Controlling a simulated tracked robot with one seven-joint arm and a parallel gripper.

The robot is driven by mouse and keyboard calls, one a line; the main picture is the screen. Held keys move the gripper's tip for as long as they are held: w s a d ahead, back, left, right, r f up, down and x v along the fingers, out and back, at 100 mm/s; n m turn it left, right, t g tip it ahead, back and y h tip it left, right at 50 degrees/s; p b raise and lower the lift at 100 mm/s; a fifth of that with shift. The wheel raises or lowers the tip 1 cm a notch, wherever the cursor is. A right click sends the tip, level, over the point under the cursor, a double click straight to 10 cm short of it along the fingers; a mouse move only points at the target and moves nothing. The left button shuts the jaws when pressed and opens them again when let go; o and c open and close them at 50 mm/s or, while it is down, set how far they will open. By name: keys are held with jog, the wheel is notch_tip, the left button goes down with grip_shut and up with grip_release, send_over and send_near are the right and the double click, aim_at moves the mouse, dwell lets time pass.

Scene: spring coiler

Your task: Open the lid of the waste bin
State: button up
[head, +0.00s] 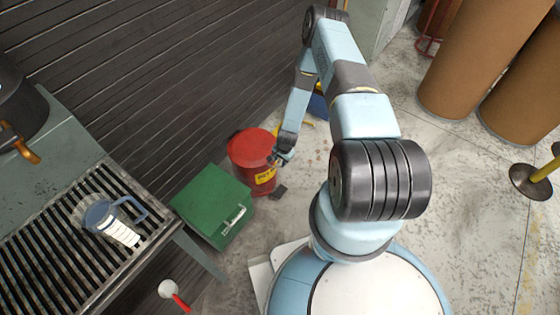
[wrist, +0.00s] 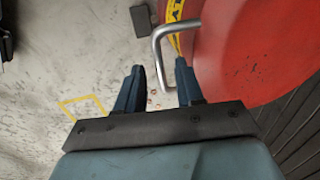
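The waste bin is a red round bin with a yellow lettered label (head: 265,176). Its red lid (head: 250,145) lies flat on top and looks closed. In the wrist view the red lid (wrist: 265,45) fills the upper right, with a grey bent bar handle (wrist: 157,50) at its left edge. My gripper (head: 282,156) is at the right side of the bin's top. In the wrist view my gripper (wrist: 159,68) is open, with part of the handle between or just beyond its fingertips. I cannot tell if a finger touches it.
A green box (head: 208,200) with a metal handle stands left of the bin. A dark pedal-like block (head: 279,192) is on the floor at the bin's front. A slatted bench (head: 50,250) with a jug (head: 108,220) is at left. A dark slatted wall (head: 150,70) is behind.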

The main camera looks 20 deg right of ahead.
jog(key=shift+f, duration=0.2)
grip_shut()
dwell(0.3)
jog(key=shift+s+d, duration=0.1)
dwell(1.0)
